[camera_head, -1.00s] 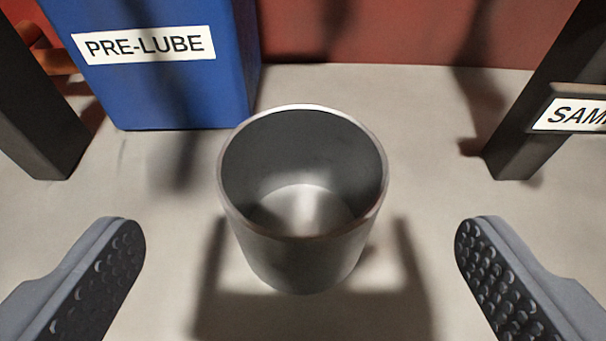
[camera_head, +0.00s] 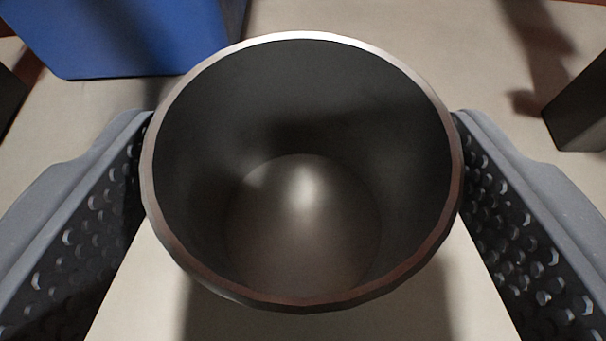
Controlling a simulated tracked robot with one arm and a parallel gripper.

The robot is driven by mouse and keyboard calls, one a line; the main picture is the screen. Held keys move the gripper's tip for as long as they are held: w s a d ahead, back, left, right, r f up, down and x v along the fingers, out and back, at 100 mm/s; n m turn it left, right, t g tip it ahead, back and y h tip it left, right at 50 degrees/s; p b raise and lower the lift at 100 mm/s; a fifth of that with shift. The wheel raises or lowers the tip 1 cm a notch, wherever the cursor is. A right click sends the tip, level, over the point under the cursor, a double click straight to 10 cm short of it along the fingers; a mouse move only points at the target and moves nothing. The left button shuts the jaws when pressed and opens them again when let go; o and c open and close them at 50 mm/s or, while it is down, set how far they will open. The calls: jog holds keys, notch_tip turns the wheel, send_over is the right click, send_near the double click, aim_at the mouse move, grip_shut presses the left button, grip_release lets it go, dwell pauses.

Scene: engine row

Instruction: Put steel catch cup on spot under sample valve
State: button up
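The steel catch cup (camera_head: 300,200) is large in the middle of the view. It is upright and open at the top, and I look down into its dark, empty inside. My gripper (camera_head: 303,165) has one finger on each side of it. Both studded pads lie close against the cup wall, and the gripper looks shut on the cup. The fingertips are partly hidden behind the rim. The cup's base is hidden, so I cannot tell whether it still touches the surface. The sample valve and the spot under it are not in view.
A blue box (camera_head: 120,35) stands behind and to the left of the cup. A dark post (camera_head: 582,112) stands at the right edge, and part of another (camera_head: 8,95) shows at the left edge. The pale surface (camera_head: 400,25) behind the cup is clear.

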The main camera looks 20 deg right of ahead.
aim_at(303, 258)
jog(key=c, duration=0.6)
jog(key=shift+c, duration=0.2)
jog(key=f+b+v, duration=0.1)
jog(key=b+v, duration=0.3)
jog(key=v, duration=1.2)
jog(key=shift+s+f+b, duration=0.25)
jog(key=shift+s+b, duration=0.15)
jog(key=shift+s, duration=0.15)
